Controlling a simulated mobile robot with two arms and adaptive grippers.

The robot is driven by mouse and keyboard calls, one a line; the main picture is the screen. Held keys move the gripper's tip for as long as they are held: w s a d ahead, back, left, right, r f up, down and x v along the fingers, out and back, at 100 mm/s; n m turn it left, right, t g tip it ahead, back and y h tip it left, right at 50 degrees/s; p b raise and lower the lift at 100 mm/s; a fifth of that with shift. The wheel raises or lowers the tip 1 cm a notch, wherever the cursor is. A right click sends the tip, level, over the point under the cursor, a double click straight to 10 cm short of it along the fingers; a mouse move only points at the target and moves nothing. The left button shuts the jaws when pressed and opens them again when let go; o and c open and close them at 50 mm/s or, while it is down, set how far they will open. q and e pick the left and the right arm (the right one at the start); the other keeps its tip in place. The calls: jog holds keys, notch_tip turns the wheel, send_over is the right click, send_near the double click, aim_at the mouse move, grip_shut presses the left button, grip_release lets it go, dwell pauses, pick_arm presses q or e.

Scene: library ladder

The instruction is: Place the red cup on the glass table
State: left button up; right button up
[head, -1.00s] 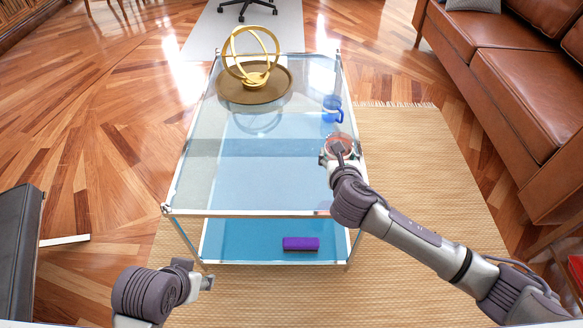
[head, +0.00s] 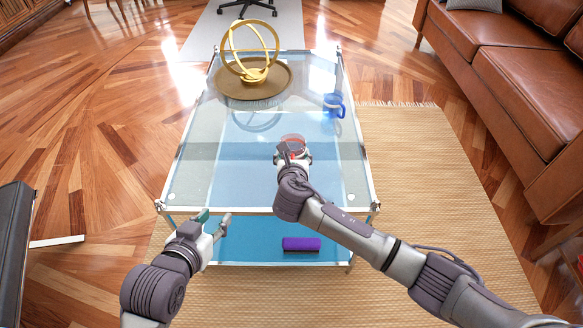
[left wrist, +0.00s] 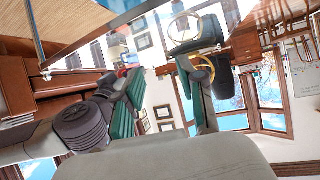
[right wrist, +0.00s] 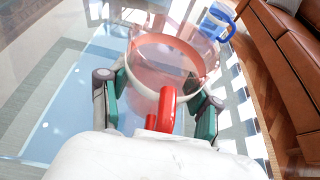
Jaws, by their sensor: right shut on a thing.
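The red cup (head: 293,140) is translucent, with a solid red handle that shows in the right wrist view (right wrist: 167,106). My right gripper (head: 292,155) is shut on the cup, its fingers on both sides of it. The cup is over the middle of the glass table (head: 190,170); I cannot tell whether its base touches the glass. My left gripper (head: 214,220) is open and empty at the table's near left edge. Its spread fingers also show in the left wrist view (left wrist: 160,95).
A blue mug (head: 332,104) stands near the table's right edge. A gold ring sculpture (head: 252,74) sits on a round brown tray (head: 228,88) at the far end. A purple object (head: 301,244) lies on the lower shelf. The glass left of the cup is clear.

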jog(key=shift+f, duration=0.45)
notch_tip(320, 180, down, 3)
jog(key=shift+a+f+b, duration=0.1)
jog(key=shift+a+b, duration=0.05)
jog(key=shift+b, duration=0.9)
jog(key=shift+w, duration=0.1)
pick_arm(q)
jog(key=w+d+r+t+h, duration=0.1)
jog(key=w+d+r+t, duration=0.1)
jog(key=r+t, duration=0.4)
notch_tip(320, 180, up, 3)
jog(key=shift+w+h, duration=0.4)
jog(key=shift+w, duration=0.3)
jog(key=shift+d, duration=0.15)
pick_arm(e)
jog(key=o, duration=0.9)
jog(key=shift+f, duration=0.2)
jog(key=o, duration=0.4)
jog(key=shift+c, duration=0.2)
pick_arm(q)
jog(key=shift+s+d+r, duration=0.1)
jog(key=shift+s+r, duration=0.25)
jog(key=shift+s, duration=0.2)
jog(key=shift+s+r, duration=0.3)
jog(key=shift+s, duration=0.2)
jog(key=shift+s+r, duration=0.1)
pick_arm(e)
jog(key=shift+d+r, duration=0.1)
jog(key=shift+d, duration=0.1)
